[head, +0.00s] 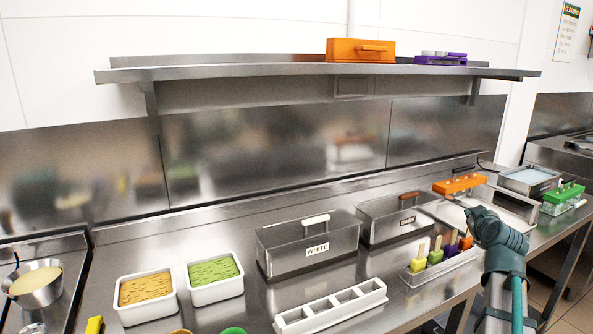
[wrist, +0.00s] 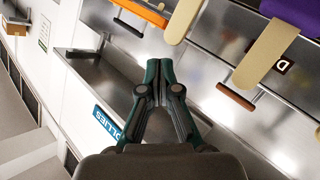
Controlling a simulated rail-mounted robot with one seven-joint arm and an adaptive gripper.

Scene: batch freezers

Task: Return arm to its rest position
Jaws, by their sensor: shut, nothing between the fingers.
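My gripper (head: 472,213) is dark green and shows at the right of the head view, raised over the right part of the steel counter. In the wrist view my gripper (wrist: 159,66) has its two fingertips together with nothing between them. The fingers point towards a steel tray (wrist: 90,68) with a blue label whose visible letters end in "LLIES". The arm rises from the lower right corner of the head view and hides part of the counter.
Coloured pops with sticks (head: 436,253) stand close left of my gripper. The DARK box (head: 385,219) and WHITE box (head: 290,250) are closed. An orange mould (head: 459,184) lies behind the gripper. A shelf (head: 250,70) hangs above. A white slotted rack (head: 330,307) stands in front.

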